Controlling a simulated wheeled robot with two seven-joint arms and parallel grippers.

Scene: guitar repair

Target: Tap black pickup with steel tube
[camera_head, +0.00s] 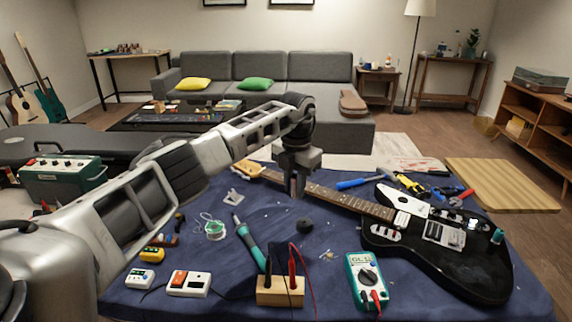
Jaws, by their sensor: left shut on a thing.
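My left gripper (297,188) points down above the blue cloth, near the guitar's neck. It is shut on a small metallic piece between its fingers, which I take for the steel tube; the fingers hide most of it. The black electric guitar (455,268) lies on the right of the table, its neck running to the upper left. Pale and metal parts sit on its body, among them a bridge plate (443,233). I cannot tell for sure which part is the black pickup. A small round black thing (305,225) lies on the cloth below the gripper. My right gripper is not in view.
A multimeter (367,279) is at the front. Pliers and a blue-handled tool (358,183) lie behind the guitar. A solder spool (214,229) is on the left.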

